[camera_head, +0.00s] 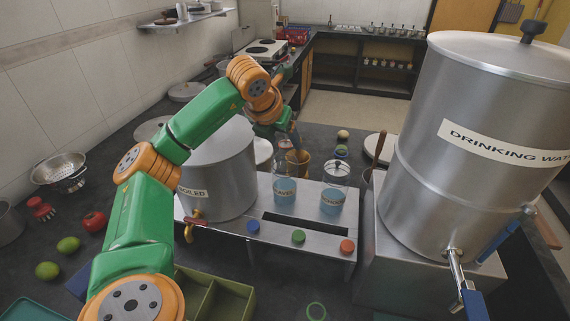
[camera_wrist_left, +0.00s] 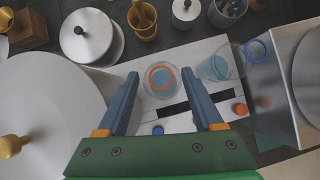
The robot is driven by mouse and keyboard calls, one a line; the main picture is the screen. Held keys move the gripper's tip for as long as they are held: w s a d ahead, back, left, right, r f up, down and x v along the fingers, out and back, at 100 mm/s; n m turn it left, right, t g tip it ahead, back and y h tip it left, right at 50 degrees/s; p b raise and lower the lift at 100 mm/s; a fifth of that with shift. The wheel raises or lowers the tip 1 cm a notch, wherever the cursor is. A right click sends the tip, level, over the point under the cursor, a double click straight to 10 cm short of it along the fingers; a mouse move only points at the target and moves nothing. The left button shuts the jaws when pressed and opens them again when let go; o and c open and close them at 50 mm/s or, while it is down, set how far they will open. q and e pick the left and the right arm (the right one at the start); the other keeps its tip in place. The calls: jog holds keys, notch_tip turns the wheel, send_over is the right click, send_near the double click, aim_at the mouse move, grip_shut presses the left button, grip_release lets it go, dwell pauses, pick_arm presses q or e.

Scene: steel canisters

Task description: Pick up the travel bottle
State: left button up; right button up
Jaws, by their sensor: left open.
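A clear bottle with a blue label (camera_head: 284,192), which seems to read "TRAVEL", stands upright on the steel stand. A second clear container with a blue label (camera_head: 332,201) stands to its right. My left gripper (camera_head: 294,140) is open above and behind the first bottle. In the left wrist view, the left gripper (camera_wrist_left: 160,76) has its two blue fingers spread, with the round bottle top and its orange ring (camera_wrist_left: 160,80) between them in the picture. I cannot tell whether the fingers reach down beside it. The second container (camera_wrist_left: 215,68) lies right of the fingers. My right gripper is not in view.
A large pot (camera_head: 217,170) is close on the left, a tall "DRINKING WATER" canister (camera_head: 418,180) on the right. Blue (camera_head: 253,226), green (camera_head: 298,236) and orange (camera_head: 347,246) caps lie along the stand's front. A yellow cup (camera_head: 298,162) stands behind.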

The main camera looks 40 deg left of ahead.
pick_arm(q)
jog(key=shift+w+f, duration=0.15)
jog(key=shift+w, duration=0.15)
jog(key=shift+s, duration=0.25)
jog(key=c, duration=0.7)
jog(key=shift+r, duration=0.2)
jog(key=c, duration=0.4)
jog(key=shift+f, duration=0.1)
grip_shut()
